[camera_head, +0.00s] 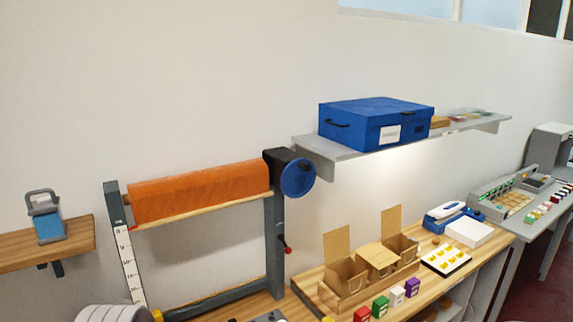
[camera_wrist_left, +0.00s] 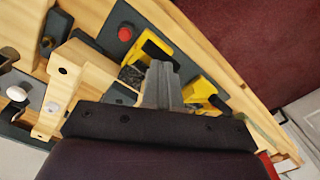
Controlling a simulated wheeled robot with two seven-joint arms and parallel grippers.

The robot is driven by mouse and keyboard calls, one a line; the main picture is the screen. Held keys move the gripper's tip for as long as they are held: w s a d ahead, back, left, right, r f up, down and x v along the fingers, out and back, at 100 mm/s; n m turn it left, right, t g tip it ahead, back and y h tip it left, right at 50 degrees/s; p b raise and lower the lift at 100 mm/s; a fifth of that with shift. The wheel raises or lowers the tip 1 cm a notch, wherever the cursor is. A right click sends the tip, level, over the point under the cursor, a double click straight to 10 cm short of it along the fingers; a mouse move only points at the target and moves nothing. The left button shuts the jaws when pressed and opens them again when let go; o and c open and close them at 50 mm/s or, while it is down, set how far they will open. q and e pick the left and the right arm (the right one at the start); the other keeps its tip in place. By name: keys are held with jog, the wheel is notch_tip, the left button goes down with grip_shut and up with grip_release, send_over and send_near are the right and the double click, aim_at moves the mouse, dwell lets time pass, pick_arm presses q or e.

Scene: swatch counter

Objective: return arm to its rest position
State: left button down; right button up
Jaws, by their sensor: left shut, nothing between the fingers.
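My left gripper (camera_wrist_left: 162,85) shows in the left wrist view, its two grey fingers pressed together with nothing between them. It points over a wooden counter (camera_wrist_left: 205,45), near a dark grey plate that carries yellow parts (camera_wrist_left: 185,55) and a red knob (camera_wrist_left: 125,34). I cannot tell whether the fingers touch any of these parts. The head view does not clearly show my left gripper, and my right gripper is in neither view.
The head view shows an orange roll (camera_head: 200,193) on a frame, a blue box (camera_head: 372,122) on a wall shelf (camera_head: 340,152), a blue-grey container (camera_head: 47,220) on a small left shelf, and open cardboard boxes (camera_head: 345,285) on the counter. Dark red floor (camera_wrist_left: 260,40) lies beyond the counter edge.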

pick_arm(q)
notch_tip(320, 180, up, 4)
jog(key=p, duration=0.3)
jog(key=shift+r, duration=0.2)
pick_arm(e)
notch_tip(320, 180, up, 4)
pick_arm(q)
jog(key=shift+s+f+m, duration=0.1)
jog(key=shift+s+m, duration=0.1)
jog(key=shift+m, duration=0.3)
jog(key=s+d+r+m+t+b, duration=0.1)
jog(key=s+r+m+b, duration=0.3)
jog(key=m+b, duration=0.7)
notch_tip(320, 180, up, 2)
jog(key=shift+d+r+m+b, duration=0.3)
jog(key=shift+d+b, duration=0.6)
jog(key=shift+b, duration=0.3)
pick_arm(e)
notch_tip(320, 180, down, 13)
